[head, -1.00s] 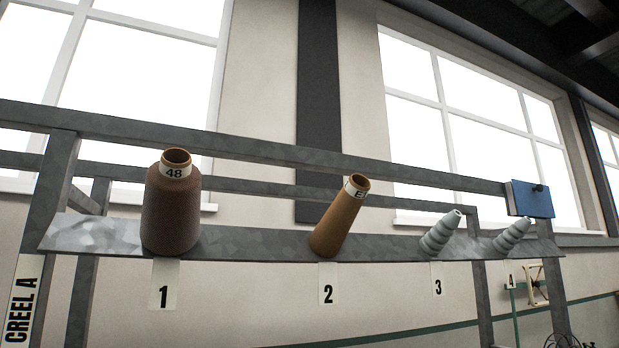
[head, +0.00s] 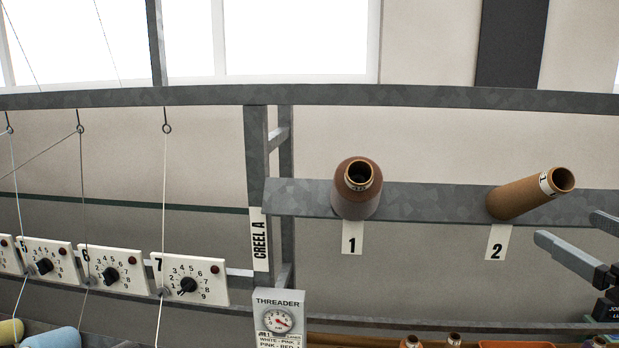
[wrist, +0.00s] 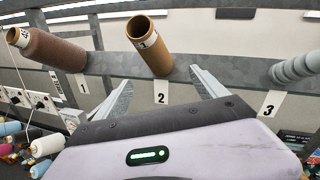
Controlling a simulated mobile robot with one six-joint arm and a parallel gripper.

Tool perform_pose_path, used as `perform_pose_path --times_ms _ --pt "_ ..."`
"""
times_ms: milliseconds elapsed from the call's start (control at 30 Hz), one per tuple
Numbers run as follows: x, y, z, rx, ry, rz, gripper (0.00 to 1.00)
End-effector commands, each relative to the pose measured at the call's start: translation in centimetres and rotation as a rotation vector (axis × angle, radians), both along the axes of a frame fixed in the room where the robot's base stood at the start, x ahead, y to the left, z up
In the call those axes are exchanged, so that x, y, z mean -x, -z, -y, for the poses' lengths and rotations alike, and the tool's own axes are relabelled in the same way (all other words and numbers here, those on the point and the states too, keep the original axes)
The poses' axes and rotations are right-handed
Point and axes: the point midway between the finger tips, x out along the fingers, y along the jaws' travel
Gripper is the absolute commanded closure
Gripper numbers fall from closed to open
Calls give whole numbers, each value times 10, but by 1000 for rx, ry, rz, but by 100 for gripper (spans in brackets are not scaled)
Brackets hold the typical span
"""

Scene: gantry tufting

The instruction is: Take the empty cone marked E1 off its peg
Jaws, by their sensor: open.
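The empty brown cone (head: 520,198) leans on its peg at position 2 of the grey creel rail, its open mouth tilted up and to the right in the head view. Its white label is turned edge-on and cannot be read in full. My gripper (head: 567,227) comes in from the right edge of the head view, just right of and below the cone. In the wrist view my gripper (wrist: 160,87) has its two fingers spread wide with nothing between them. The peg is hidden inside the cone.
A full brown cone (head: 357,190) marked 48 stands at position 1, left of the empty cone. A grey ribbed holder (wrist: 296,66) is at position 3. A grey upper beam (head: 400,96) runs above the rail. Numbered dial plates (head: 188,281) and a threader box (head: 279,318) are at left.

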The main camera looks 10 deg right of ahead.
Motion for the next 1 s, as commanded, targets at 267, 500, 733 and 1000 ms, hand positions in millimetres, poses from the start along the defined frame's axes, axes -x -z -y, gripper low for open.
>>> perform_pose_path --times_ms 267,500,733,1000 --pt "-78 -3 -2 -1 -7 -2 18" --pt "-119 -2 -2 1 -2 -3 18" --pt "-126 0 -1 1 -1 -2 18" --pt "-125 0 -1 1 -1 -2 50"
